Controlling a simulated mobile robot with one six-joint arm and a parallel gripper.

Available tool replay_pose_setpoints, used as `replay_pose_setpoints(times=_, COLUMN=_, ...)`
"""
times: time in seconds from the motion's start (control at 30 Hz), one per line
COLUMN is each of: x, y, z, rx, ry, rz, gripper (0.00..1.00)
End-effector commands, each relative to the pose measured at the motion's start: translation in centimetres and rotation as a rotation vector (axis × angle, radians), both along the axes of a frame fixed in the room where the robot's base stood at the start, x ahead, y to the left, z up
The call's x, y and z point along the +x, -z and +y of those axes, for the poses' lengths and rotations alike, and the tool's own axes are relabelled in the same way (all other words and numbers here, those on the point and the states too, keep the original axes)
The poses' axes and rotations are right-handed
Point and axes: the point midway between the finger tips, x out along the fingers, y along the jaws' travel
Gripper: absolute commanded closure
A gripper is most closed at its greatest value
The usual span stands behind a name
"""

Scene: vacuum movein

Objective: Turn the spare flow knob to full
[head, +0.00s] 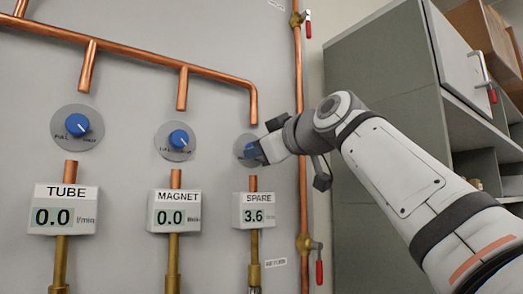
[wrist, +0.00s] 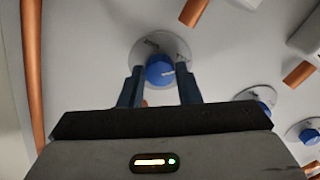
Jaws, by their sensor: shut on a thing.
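The spare flow knob is blue and sits on a round grey dial plate (wrist: 176,47) on the wall panel. In the wrist view the knob (wrist: 159,70) lies between the two fingers of my gripper (wrist: 159,88), which is shut on it. In the head view my gripper (head: 262,148) reaches the spare dial from the right and covers most of the knob. The spare meter (head: 254,210) below reads 3.6. The knob's pointer and the dial's marks are too small or hidden to read.
The magnet knob (head: 179,139) and tube knob (head: 77,125) are to the left, above the magnet meter (head: 174,211) and tube meter (head: 64,210), both reading 0.0. A vertical copper pipe (head: 299,90) with red-handled valves runs close beside my wrist. A grey cabinet (head: 380,70) stands to the right.

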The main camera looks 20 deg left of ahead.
Motion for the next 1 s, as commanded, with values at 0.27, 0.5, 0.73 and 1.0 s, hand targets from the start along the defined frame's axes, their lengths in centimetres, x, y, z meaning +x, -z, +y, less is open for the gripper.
replay_pose_setpoints(times=0.27, x=0.11, y=0.23, z=0.08, rx=-0.042, ry=-0.001, rz=-0.041, gripper=0.93)
replay_pose_setpoints(times=0.5, x=0.10, y=0.22, z=0.07, rx=-0.047, ry=-0.001, rz=-0.047, gripper=0.92)
replay_pose_setpoints(times=0.73, x=0.09, y=0.21, z=0.08, rx=-0.046, ry=-0.001, rz=-0.046, gripper=0.66)
replay_pose_setpoints(times=1.0, x=0.04, y=0.09, z=0.03, rx=-0.044, ry=-0.001, rz=-0.048, gripper=0.48)
